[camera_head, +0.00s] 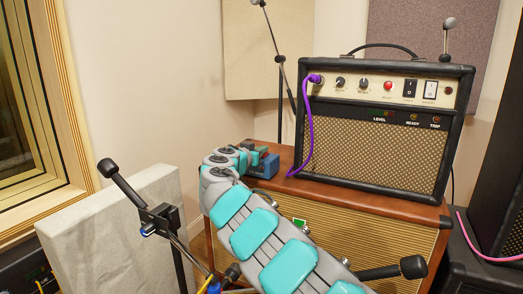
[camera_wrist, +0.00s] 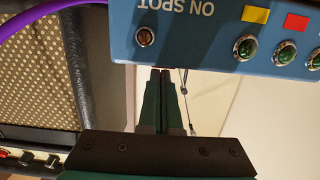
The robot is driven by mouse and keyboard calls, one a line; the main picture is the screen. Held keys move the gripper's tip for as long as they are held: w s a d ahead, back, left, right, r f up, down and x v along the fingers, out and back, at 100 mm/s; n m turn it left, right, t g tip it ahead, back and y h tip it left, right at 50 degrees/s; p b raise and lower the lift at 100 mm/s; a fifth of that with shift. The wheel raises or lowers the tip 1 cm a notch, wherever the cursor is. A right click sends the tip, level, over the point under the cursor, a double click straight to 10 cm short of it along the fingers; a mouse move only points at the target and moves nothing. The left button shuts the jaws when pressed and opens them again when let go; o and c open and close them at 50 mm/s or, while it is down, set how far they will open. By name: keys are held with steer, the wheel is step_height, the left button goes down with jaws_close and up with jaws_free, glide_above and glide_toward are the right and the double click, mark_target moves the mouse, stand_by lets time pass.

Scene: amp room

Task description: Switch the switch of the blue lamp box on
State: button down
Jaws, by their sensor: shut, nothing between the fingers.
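The blue lamp box (camera_wrist: 200,30) fills the top of the wrist view. Its face carries the upside-down words "ON SPOT", a small round copper-brown fitting (camera_wrist: 145,37), and several green round fittings in metal rings (camera_wrist: 245,47) on the right. I cannot tell which of these is the switch. In the head view a blue box (camera_head: 263,178), partly hidden by my arm, sits on the wooden cabinet. My gripper (camera_wrist: 161,72) is shut and empty, its tips just below the box's edge near the brown fitting. Contact cannot be told. My arm hides much around the gripper in the head view.
An amplifier (camera_head: 385,150) with a purple cable (camera_head: 308,130) stands right of the box on the wooden cabinet (camera_head: 340,225). A microphone stand (camera_head: 160,215) and pale panel (camera_head: 110,225) are at the left. Dark equipment (camera_head: 490,235) stands at the right.

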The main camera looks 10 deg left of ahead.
steer(key=f+b, duration=0.1)
steer(key=b, duration=0.1)
steer(key=shift+b, duration=0.3)
steer(key=shift+w+r+g, duration=0.1)
steer(key=shift+r+g, duration=0.1)
steer(key=shift+g, duration=0.1)
steer(key=shift+d, duration=0.1)
steer(key=shift+r, duration=0.3)
step_height(320, 180, up, 4)
steer(key=shift+w+f, duration=0.1)
steer(key=shift+f, duration=0.05)
steer(key=r+b+v, duration=0.1)
steer(key=v, duration=0.8)
steer(key=shift+r, duration=0.3)
steer(key=shift+d, duration=0.1)
